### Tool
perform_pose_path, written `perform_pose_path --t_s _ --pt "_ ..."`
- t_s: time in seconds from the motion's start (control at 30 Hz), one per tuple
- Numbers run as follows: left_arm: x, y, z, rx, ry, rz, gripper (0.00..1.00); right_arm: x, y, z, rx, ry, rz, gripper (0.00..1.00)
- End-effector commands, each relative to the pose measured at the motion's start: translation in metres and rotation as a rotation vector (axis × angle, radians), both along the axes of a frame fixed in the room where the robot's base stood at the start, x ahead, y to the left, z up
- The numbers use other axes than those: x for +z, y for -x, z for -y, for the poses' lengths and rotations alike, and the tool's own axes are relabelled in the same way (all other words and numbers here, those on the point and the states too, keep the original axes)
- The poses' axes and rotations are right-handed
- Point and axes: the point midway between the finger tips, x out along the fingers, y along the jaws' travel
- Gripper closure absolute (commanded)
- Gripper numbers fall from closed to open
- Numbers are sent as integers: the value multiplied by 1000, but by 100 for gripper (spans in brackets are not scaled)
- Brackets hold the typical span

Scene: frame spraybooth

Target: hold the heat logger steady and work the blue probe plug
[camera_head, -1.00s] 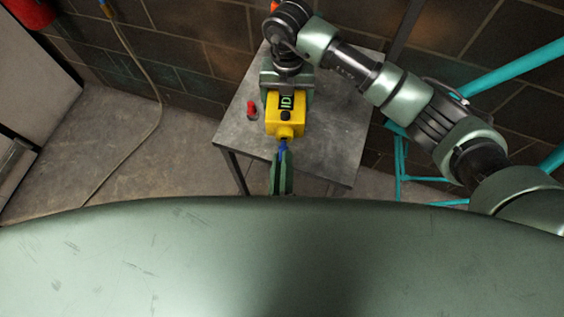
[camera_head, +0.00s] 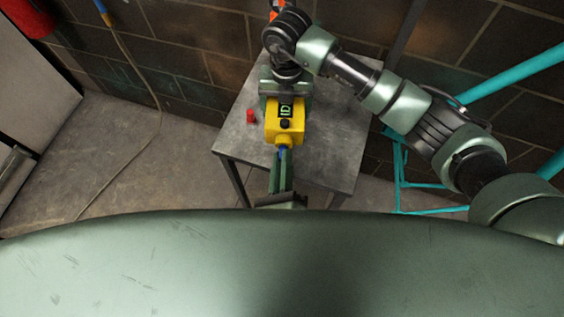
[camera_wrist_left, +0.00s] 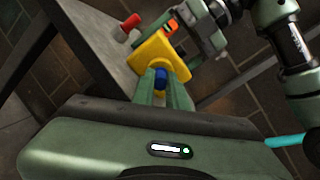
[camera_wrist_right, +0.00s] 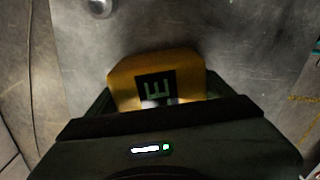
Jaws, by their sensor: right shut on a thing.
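The yellow heat logger (camera_head: 284,130) with a dark label lies on the grey table. It also shows in the left wrist view (camera_wrist_left: 157,53) and the right wrist view (camera_wrist_right: 122,90). My right gripper (camera_head: 287,88) is shut on its far end; in the right wrist view its fingers flank the yellow body. The blue probe plug (camera_wrist_left: 160,78) is at the logger's near end; how deep it sits is hidden. My left gripper (camera_head: 282,165) reaches in from the near side, its fingers open on either side of the plug.
A small red cylinder (camera_head: 251,116) stands on the table (camera_head: 335,140) left of the logger. A brick wall (camera_head: 190,70) is close behind. Turquoise tubing (camera_head: 400,180) stands right of the table. A hose (camera_head: 150,90) hangs at the left. The table's right side is bare.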

Motion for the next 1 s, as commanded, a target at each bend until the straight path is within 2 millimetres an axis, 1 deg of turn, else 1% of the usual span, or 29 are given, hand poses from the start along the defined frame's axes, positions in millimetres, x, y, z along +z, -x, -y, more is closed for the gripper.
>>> perform_pose_path --t_s 0.03,0.07,0.1,0.4,0.5,0.57,0.63,0.8,1.0 --pt "0 -1 0 1 1 1 75 0 1 -1 2 -2 -3 78" --pt "0 -1 0 1 1 1 67 0 1 -1 2 -2 -2 78" --pt "0 -1 0 1 1 1 61 0 1 -1 2 -2 -2 78" --pt "0 0 0 0 0 0 61 0 1 -1 1 -2 -1 78" --pt "0 6 0 0 -1 -1 61 0 1 -1 1 -2 -1 78" --pt "-1 14 -1 0 -1 -3 61 0 0 -1 1 -2 -1 78" --pt "-1 26 -1 -1 0 -3 61 0 0 -1 1 -1 -1 78" --pt "-1 63 -2 -1 -1 -4 61 0 0 -1 1 -1 -1 78" --pt "-1 100 -4 -1 -1 -3 61 0 0 -1 1 -1 -1 78"
